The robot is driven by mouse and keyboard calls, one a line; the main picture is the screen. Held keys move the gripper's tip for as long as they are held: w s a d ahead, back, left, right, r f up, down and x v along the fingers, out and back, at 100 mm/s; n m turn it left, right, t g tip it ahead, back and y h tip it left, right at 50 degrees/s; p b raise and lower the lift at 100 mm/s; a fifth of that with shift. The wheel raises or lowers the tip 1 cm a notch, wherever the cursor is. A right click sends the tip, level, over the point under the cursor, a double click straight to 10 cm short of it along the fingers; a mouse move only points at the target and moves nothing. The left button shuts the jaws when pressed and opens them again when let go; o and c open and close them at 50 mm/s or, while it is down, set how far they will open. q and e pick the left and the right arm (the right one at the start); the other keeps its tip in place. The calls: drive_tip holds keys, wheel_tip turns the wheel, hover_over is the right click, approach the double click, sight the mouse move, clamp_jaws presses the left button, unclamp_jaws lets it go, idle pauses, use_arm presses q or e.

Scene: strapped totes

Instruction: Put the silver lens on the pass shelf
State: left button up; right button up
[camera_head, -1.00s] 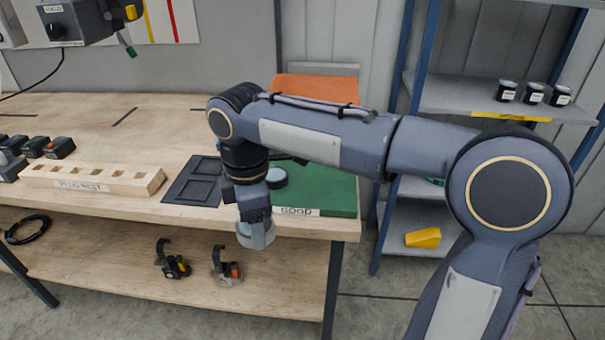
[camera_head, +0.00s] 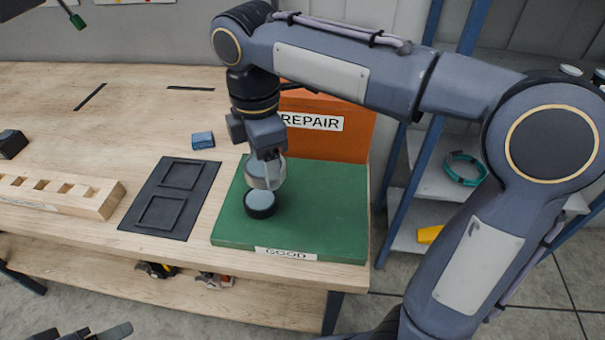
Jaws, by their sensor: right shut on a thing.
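My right gripper (camera_head: 268,168) points down and is shut on the silver lens (camera_head: 254,173), above the green board labelled GOOD (camera_head: 320,220). The fingers cover part of the lens. A black-rimmed lens (camera_head: 260,205) with a pale top sits on the board, just below the held lens in the picture. Whether the two touch cannot be told. Part of what looks like my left gripper (camera_head: 100,332) shows at the bottom left edge, mostly cut off. No label reading "pass" is visible.
An orange REPAIR bin (camera_head: 345,135) stands behind the board. A black two-recess tray (camera_head: 170,200), a small blue block (camera_head: 202,140) and a wooden rack (camera_head: 95,200) lie to the left. A metal shelf unit (camera_head: 410,222) holds a teal ring (camera_head: 465,180). The board's right side is clear.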

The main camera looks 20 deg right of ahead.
drive_tip(key=d+f, duration=0.4)
drive_tip(key=d, duration=0.5)
hover_over(329, 192)
drive_tip(key=a, duration=0.1)
wheel_tip(329, 192, down, 5)
drive_tip(key=shift+r, duration=0.2)
drive_tip(key=shift+d+f, duration=0.35)
drive_tip(key=shift+f, duration=0.15)
drive_tip(key=shift+d+f+b, duration=0.15)
drive_tip(key=shift+f+b, duration=0.15)
drive_tip(key=shift+f, duration=1.35)
drive_tip(key=shift+f, duration=0.1)
drive_tip(key=shift+f, duration=0.15)
drive_tip(key=o, duration=1.1)
drive_tip(key=shift+o, duration=0.2)
